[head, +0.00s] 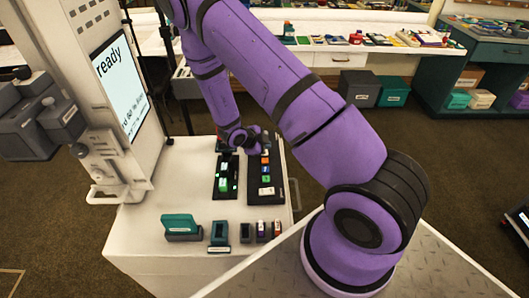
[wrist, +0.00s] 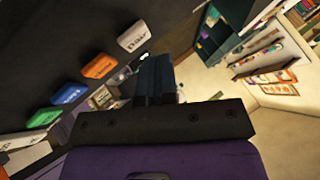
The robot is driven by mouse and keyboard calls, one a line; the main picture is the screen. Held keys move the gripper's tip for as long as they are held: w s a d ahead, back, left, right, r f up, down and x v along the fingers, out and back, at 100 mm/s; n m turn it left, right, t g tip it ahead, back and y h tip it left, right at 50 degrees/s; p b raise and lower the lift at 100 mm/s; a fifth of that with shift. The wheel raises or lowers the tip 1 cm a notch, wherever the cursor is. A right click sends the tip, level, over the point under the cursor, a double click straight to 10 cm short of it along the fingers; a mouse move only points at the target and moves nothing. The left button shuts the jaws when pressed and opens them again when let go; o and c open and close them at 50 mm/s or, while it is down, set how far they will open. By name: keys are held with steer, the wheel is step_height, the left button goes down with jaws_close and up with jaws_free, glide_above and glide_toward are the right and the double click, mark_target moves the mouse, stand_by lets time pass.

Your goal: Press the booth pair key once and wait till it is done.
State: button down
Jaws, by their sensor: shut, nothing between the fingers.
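The key panel (head: 280,186) is a dark strip on the white cabinet top, with a column of coloured keys. In the wrist view its keys show as a white key (wrist: 133,36), an orange key (wrist: 99,66), a blue key (wrist: 69,93), a green key (wrist: 44,117) and another white key (wrist: 28,140). Their lettering is too blurred to tell surely which is the pair key. My gripper (wrist: 155,78) is shut and empty, its fingers beside the upper white key; contact cannot be told. In the head view my wrist partly hides the panel's far end.
A screen (head: 120,85) on the white column reads "ready". A second dark strip (head: 226,178) with lit green parts lies left of the panel. A teal block (head: 181,226) and several small holders (head: 245,232) stand along the cabinet's front. A long table (head: 330,58) is behind.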

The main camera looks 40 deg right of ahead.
stand_by(0.4)
steer(key=shift+f, duration=0.4)
steer(key=shift+f, duration=0.4)
stand_by(0.6)
steer(key=shift+r, duration=0.85)
steer(key=shift+r, duration=2.5)
